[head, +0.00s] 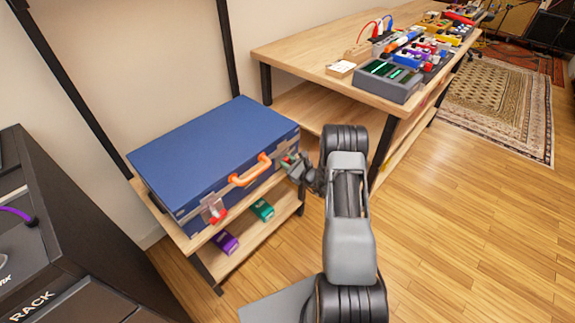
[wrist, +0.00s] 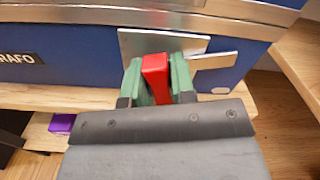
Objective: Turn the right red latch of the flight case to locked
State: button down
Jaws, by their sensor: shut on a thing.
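The blue flight case (head: 205,150) lies closed on a wooden shelf, with an orange handle (head: 250,171) on its front. Its left red latch (head: 217,214) shows in the head view. My gripper (head: 296,167) is at the front right of the case and mostly hides the right latch there. In the wrist view, my gripper's green fingers (wrist: 158,80) are shut on the right red latch (wrist: 155,70), one on each side. The latch's metal plate (wrist: 165,43) is behind it on the case front. The latch's exact angle is hard to tell.
A green box (head: 262,210) and a purple box (head: 225,243) sit on the lower shelf. A wooden table (head: 300,60) with several pedals stands at the back right. A dark rack (head: 70,240) is at the left.

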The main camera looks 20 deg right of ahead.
jog(key=n+b, duration=0.2)
jog(key=n, duration=0.1)
jog(key=n+b, duration=0.1)
jog(key=b, duration=0.1)
jog(key=shift+f+n, duration=0.3)
jog(key=shift+n, duration=0.1)
jog(key=n+b, duration=0.1)
jog(key=b, duration=0.1)
jog(key=n+b, duration=0.2)
jog(key=shift+a+f+n, duration=0.15)
jog(key=shift+n, duration=0.15)
jog(key=n+b, duration=0.4)
jog(key=b, duration=0.2)
jog(key=shift+s+f, duration=0.1)
jog(key=n+b, duration=0.2)
jog(key=b, duration=0.1)
jog(key=shift+r+n, duration=0.25)
jog(key=shift+n, duration=0.05)
jog(key=c, duration=1)
grip_release()
jog(key=p+v, duration=0.3)
jog(key=v, duration=1)
jog(key=shift+s, duration=0.35)
